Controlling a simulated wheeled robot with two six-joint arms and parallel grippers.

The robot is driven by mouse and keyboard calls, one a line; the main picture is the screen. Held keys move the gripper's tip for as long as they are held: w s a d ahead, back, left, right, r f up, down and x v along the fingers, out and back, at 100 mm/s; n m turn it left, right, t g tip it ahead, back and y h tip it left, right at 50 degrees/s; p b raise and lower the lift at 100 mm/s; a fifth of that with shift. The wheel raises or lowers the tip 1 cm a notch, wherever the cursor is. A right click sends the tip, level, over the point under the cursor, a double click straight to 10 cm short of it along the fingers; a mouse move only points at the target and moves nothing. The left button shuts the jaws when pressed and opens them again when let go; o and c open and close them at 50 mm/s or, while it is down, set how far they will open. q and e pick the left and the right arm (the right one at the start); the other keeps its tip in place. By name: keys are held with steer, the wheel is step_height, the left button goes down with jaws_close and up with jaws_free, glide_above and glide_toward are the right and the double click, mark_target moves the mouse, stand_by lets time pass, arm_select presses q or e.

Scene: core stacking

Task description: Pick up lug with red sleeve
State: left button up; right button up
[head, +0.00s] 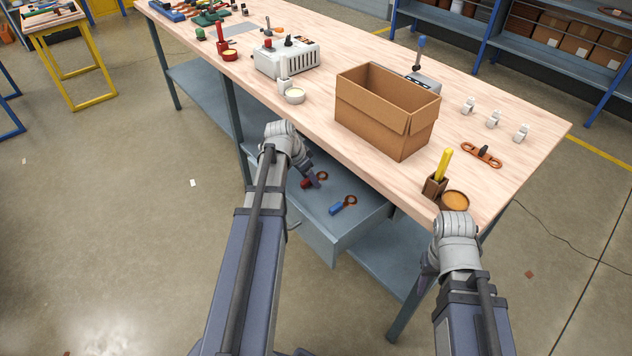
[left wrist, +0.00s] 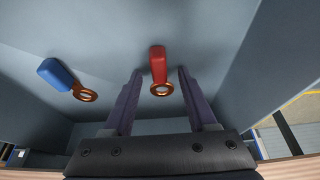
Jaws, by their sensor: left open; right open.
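The lug with the red sleeve (head: 308,184) lies on the floor of the open drawer (head: 331,251) under the tabletop. In the left wrist view the red lug (left wrist: 158,66) has its copper ring towards me and lies between the lines of my two fingers. My left gripper (head: 316,180) is open and empty, over the drawer; in the left wrist view its fingers (left wrist: 159,78) flank the lug without visibly gripping it. A lug with a blue sleeve (head: 338,208) lies to the right in the drawer; it also shows in the left wrist view (left wrist: 58,75). My right gripper (head: 428,278) is beside the table's right front, its fingertips mostly hidden.
The drawer walls enclose both lugs, and the tabletop (head: 300,120) overhangs the drawer's back. On the table stand an open cardboard box (head: 378,125), a grey device (head: 287,58), a holder with a yellow-handled tool (head: 437,180) and a round orange-brown container (head: 454,201).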

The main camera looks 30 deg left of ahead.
arm_select(q)
jaws_close()
stand_by(0.4)
arm_select(e)
steer(key=shift+r, duration=0.1)
